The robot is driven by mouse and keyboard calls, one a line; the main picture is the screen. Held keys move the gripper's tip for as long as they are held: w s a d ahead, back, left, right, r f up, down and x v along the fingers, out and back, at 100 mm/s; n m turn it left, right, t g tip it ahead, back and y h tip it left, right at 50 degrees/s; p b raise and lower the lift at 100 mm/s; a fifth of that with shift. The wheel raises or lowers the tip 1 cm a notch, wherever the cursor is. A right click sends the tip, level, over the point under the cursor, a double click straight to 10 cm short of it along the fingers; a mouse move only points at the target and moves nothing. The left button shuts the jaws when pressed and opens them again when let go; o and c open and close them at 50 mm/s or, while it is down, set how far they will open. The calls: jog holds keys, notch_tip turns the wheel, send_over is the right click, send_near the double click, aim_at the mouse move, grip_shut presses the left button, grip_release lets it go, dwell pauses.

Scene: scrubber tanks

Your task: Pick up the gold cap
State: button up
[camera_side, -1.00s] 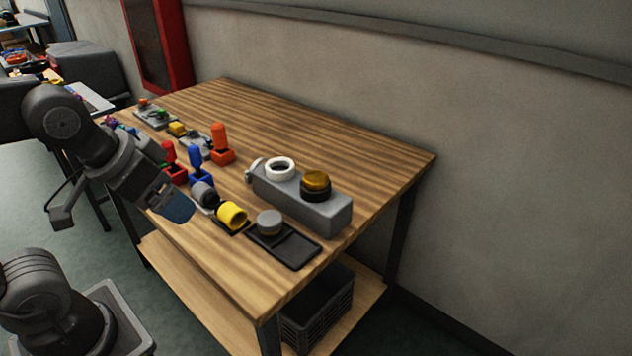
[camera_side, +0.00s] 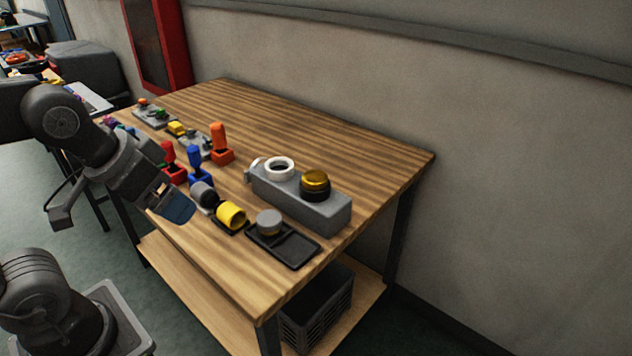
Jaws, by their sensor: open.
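The gold cap (camera_side: 316,179) sits on a black collar on top of the grey tank block (camera_side: 327,211), at its right end. A white ring (camera_side: 279,168) sits at the left end of the same block. My gripper (camera_side: 178,208) is over the table's front left edge, well to the left of the gold cap and apart from it. Its jaws are open and nothing shows between them, though the view of the fingers is partial.
A black tray (camera_side: 297,251) holding a grey cap (camera_side: 269,222) lies in front of the block. A yellow cylinder (camera_side: 232,215) and a grey cylinder (camera_side: 203,194) lie beside it. Red, blue and orange-handled pieces (camera_side: 221,141) stand further left. The table's back right is clear.

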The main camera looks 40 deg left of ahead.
jog(key=w+r+m+g, duration=0.1)
jog(key=w+r+m, duration=0.3)
jog(key=w, duration=0.3)
jog(key=m+g, duration=0.5)
jog(key=m, duration=1.1)
send_over(315, 176)
notch_tip(315, 176, down, 5)
notch_tip(315, 176, down, 13)
jog(key=shift+f, duration=0.2)
jog(key=c, duration=1.1)
